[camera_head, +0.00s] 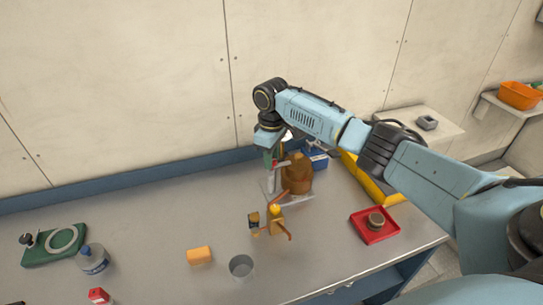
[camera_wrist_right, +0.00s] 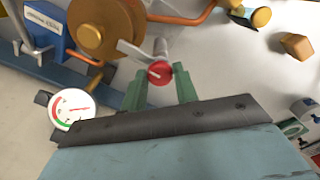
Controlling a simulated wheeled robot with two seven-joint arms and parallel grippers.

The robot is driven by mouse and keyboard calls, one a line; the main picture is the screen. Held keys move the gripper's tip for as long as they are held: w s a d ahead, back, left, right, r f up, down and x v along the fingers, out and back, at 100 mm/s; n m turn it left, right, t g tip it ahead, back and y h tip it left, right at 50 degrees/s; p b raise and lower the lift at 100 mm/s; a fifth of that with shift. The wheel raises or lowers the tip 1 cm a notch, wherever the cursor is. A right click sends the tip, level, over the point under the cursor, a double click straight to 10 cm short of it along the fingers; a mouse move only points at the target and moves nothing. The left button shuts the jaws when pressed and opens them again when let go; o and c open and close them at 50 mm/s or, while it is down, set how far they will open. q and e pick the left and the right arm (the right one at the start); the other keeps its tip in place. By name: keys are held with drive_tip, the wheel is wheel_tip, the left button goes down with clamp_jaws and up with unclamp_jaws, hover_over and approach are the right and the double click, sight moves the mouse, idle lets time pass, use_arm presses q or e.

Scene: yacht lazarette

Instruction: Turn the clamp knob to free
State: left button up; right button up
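The clamp knob (camera_wrist_right: 160,73) is a red round knob with a pale pointer mark, seen in the right wrist view beside a grey metal lever (camera_wrist_right: 138,55). My right gripper (camera_wrist_right: 158,80) has green fingers, one on each side of the knob. Gaps show between the fingers and the knob, so it looks open around it. In the head view my right gripper (camera_head: 271,157) points down just left of a brown drum (camera_head: 298,175); the knob is hard to make out there. The drum also shows in the right wrist view (camera_wrist_right: 95,25). My left gripper is not in view.
A brass fitting with orange pipe (camera_head: 275,211) stands in front of the drum. A blue box (camera_head: 318,160) is behind it. A grey cup (camera_head: 241,267), an orange block (camera_head: 199,255) and a red tray (camera_head: 364,235) lie nearer.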

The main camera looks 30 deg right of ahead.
drive_tip(key=c, duration=0.5)
drive_tip(key=shift+o, duration=0.2)
drive_tip(key=n+p, duration=0.3)
drive_tip(key=shift+r, duration=0.2)
drive_tip(key=n+p, duration=0.1)
drive_tip(key=n, duration=0.2)
drive_tip(key=shift+n+p, duration=0.4)
drive_tip(key=n, duration=0.2)
drive_tip(key=shift+f+n+p, duration=0.1)
drive_tip(key=shift+n+p, duration=0.25)
drive_tip(key=shift+n, duration=0.05)
drive_tip(key=n, duration=0.2)
drive_tip(key=shift+w+n, duration=0.1)
drive_tip(key=shift+n, duration=0.2)
drive_tip(key=n, duration=0.5)
drive_tip(key=shift+n, duration=0.3)
